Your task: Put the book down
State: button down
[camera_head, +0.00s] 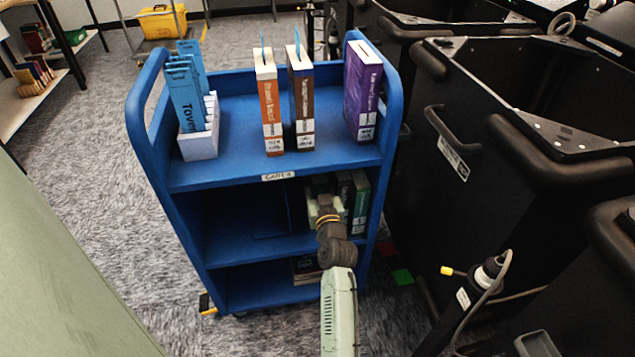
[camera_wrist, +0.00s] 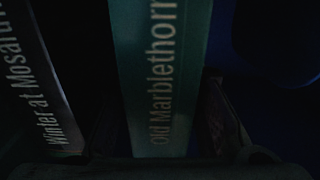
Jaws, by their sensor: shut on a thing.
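The book is teal, with "Old Marblethorn" on its spine (camera_wrist: 165,70). It stands upright between my gripper's two fingers (camera_wrist: 160,118) in the wrist view, and the gripper is shut on it. In the head view my gripper (camera_head: 333,207) reaches into the middle shelf of the blue cart (camera_head: 235,235), and the teal book (camera_head: 361,203) shows at that shelf's right end. The picture does not show clearly whether the book's bottom rests on the shelf.
A dark book, "Winter at Mosar…" (camera_wrist: 35,85), leans to the left of the held book. The cart's top holds a box of blue cards (camera_head: 200,145), orange (camera_head: 270,105), brown (camera_head: 302,100) and purple (camera_head: 362,90) books. Black bins (camera_head: 480,170) stand close on the right.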

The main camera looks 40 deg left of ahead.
jog(key=shift+r, duration=0.2)
jog(key=shift+f, duration=0.2)
jog(key=c, duration=1.4)
grip_release()
jog(key=shift+c, duration=0.2)
jog(key=shift+r, duration=0.15)
jog(key=shift+s+d, duration=0.2)
jog(key=shift+d, duration=0.05)
jog(key=b+v, duration=0.2)
jog(key=v, duration=0.9)
jog(key=shift+d, duration=0.2)
